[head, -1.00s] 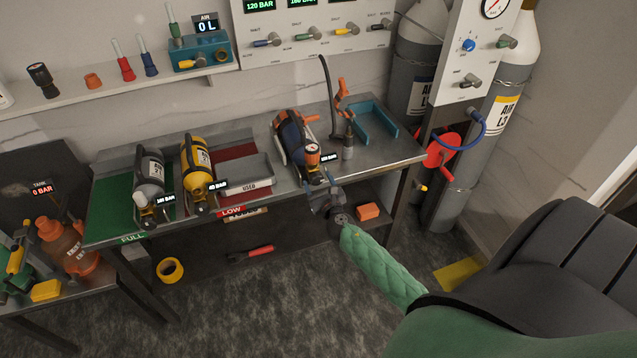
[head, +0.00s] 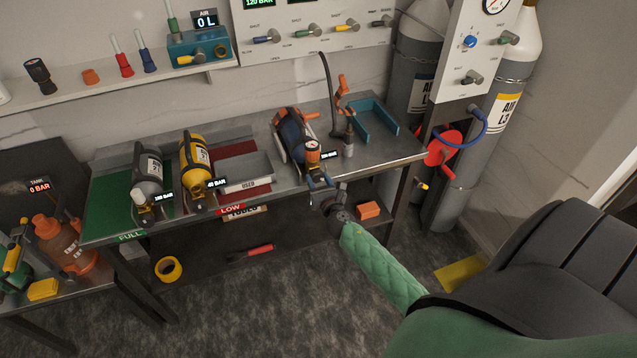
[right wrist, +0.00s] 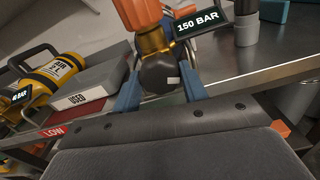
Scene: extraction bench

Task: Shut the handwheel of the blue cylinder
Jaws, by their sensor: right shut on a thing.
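The blue cylinder (head: 291,140) lies on the bench, its valve end toward the front edge. It has orange parts, a small gauge and a tag that reads 150 BAR (right wrist: 198,22) in the right wrist view. Its dark round handwheel (right wrist: 158,74), with a pale mark, is below the brass valve (right wrist: 152,42). My right gripper (head: 320,185) is at the bench's front edge. In the right wrist view its blue fingers (right wrist: 160,80) are on either side of the handwheel and shut on it. My left gripper is not in view.
A yellow cylinder (head: 196,160) and a grey cylinder (head: 149,172) lie to the left. The USED tray (head: 247,172) is between the yellow and blue cylinders. A teal cradle (head: 374,122) and an upright grey tool (head: 348,140) stand to the right.

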